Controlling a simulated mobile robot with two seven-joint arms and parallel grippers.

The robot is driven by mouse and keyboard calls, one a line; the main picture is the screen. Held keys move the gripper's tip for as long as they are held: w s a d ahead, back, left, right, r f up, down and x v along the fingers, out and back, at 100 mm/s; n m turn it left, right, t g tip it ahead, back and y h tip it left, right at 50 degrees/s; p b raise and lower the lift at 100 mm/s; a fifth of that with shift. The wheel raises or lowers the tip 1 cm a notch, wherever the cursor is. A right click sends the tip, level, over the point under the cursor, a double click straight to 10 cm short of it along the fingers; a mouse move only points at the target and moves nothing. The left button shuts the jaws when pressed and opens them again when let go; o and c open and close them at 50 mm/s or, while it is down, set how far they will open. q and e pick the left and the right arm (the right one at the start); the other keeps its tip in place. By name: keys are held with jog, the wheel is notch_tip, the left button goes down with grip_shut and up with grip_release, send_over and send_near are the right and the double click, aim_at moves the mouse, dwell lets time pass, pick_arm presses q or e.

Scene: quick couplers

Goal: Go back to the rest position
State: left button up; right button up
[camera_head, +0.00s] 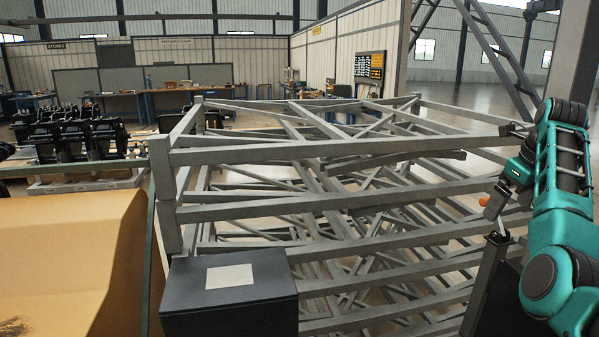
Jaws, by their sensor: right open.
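My right gripper (496,206) is at the right of the head view, at the end of my teal arm, and points down. It is small and seen from the side, and its jaws are open. A small orange part (484,201) shows beside its fingers; I cannot tell what it belongs to. Just below stands a dark post (487,283) with a small metal fitting (500,236) on top. I cannot tell whether the fingertips touch this fitting. My left gripper is not in view.
A large grey steel frame (330,148) fills the middle, close behind my right gripper. A dark box (228,297) with a pale square on top stands in front of it. A tan metal body (65,262) fills the lower left. Dark machinery (75,135) stands behind it.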

notch_tip(320, 180, down, 23)
jog(key=s+a+n+t+h, duration=0.2)
jog(key=a+n+h, duration=0.15)
jog(key=n, duration=1.05)
jog(key=s+a+f+n+t+y, duration=0.3)
jog(key=s+a+f+n, duration=1)
jog(key=s+a+n, duration=0.1)
jog(key=shift+a+f+n+t, duration=0.35)
jog(key=shift+a+n, duration=0.25)
jog(key=shift+a, duration=0.35)
jog(key=s+a+n+y, duration=0.1)
jog(key=s+a+n, duration=0.1)
jog(key=s+a, duration=0.1)
jog(key=s+a+n+y, duration=0.1)
jog(key=s+a+n, duration=0.1)
jog(key=s+a, duration=0.1)
jog(key=s+a+n+t+y, duration=0.1)
jog(key=s+a+n, duration=0.1)
jog(key=s+a, duration=0.2)
jog(key=shift+s+r, duration=0.25)
jog(key=shift+s, duration=0.55)
